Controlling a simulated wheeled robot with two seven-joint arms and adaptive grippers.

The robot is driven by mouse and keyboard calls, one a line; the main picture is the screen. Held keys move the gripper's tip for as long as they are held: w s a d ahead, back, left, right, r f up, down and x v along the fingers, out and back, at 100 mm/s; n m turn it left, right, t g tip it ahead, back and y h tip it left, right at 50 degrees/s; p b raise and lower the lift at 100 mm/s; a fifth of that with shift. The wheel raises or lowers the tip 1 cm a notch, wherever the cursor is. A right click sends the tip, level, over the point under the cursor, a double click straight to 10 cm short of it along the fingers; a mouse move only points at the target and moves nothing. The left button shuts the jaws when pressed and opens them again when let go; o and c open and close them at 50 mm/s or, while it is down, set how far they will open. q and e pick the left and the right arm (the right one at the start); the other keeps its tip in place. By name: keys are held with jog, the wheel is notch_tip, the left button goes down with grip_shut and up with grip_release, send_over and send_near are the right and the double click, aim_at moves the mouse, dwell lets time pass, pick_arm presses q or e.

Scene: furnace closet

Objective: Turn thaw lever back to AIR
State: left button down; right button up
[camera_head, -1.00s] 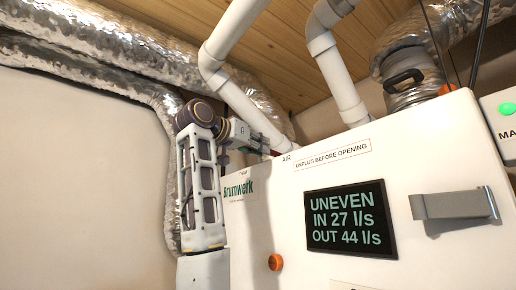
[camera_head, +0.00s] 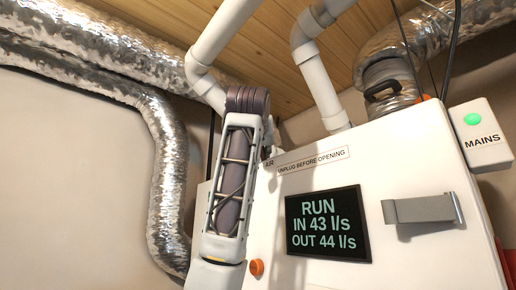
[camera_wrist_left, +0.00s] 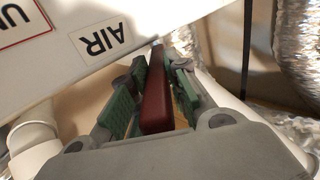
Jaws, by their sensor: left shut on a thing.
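The thaw lever (camera_wrist_left: 156,100) is a dark red bar in the left wrist view, beside the upside-down AIR label (camera_wrist_left: 100,40). My left gripper (camera_wrist_left: 161,66) has its green pads on both sides of the lever and is shut on it. In the head view my left arm stands in front of the white cabinet's left end and hides the lever and most of the gripper. The AIR label (camera_head: 269,163) shows just right of the arm. The cabinet's display (camera_head: 327,224) reads RUN, IN 43 l/s, OUT 44 l/s. My right gripper is not in view.
White pipes (camera_head: 325,85) rise behind the cabinet (camera_head: 400,150). A silver duct (camera_head: 165,180) runs down the left wall. A grey handle (camera_head: 424,208), an orange knob (camera_head: 256,267) and a MAINS box (camera_head: 481,135) with a green light are on the right side and front.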

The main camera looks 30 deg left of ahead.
pick_arm(q)
jog(key=shift+d+y, duration=0.2)
jog(key=shift+y, duration=0.1)
jog(key=c, duration=1.4)
grip_release()
jog(key=shift+w+d, duration=0.1)
jog(key=shift+o, duration=0.2)
jog(key=v, duration=1.2)
jog(key=shift+d, duration=0.1)
